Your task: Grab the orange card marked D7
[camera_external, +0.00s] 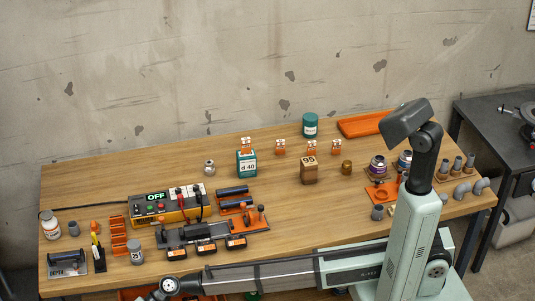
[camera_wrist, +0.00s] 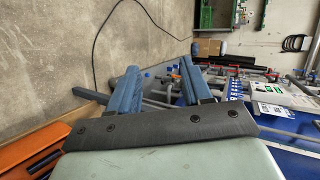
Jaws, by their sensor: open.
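Several small orange cards with white faces stand in a loose row across the back middle of the wooden table: the leftmost card (camera_external: 246,145) behind a teal box, a second card (camera_external: 280,147), a third card (camera_external: 312,146) behind a brown box, and the rightmost card (camera_external: 336,146). Their markings are too small to read, so I cannot tell which is D7. My gripper (camera_wrist: 160,68) shows in the wrist view with its two blue fingers apart and nothing between them. I cannot make out its fingers in the external view. No card is recognisable in the wrist view.
The teal box (camera_external: 247,164) marked d 40 and the brown box (camera_external: 309,171) marked 95 stand before the cards. A teal can (camera_external: 310,125) and an orange tray (camera_external: 371,124) are behind. The switch box (camera_external: 181,205) and tools crowd the front left. Table's back left is clear.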

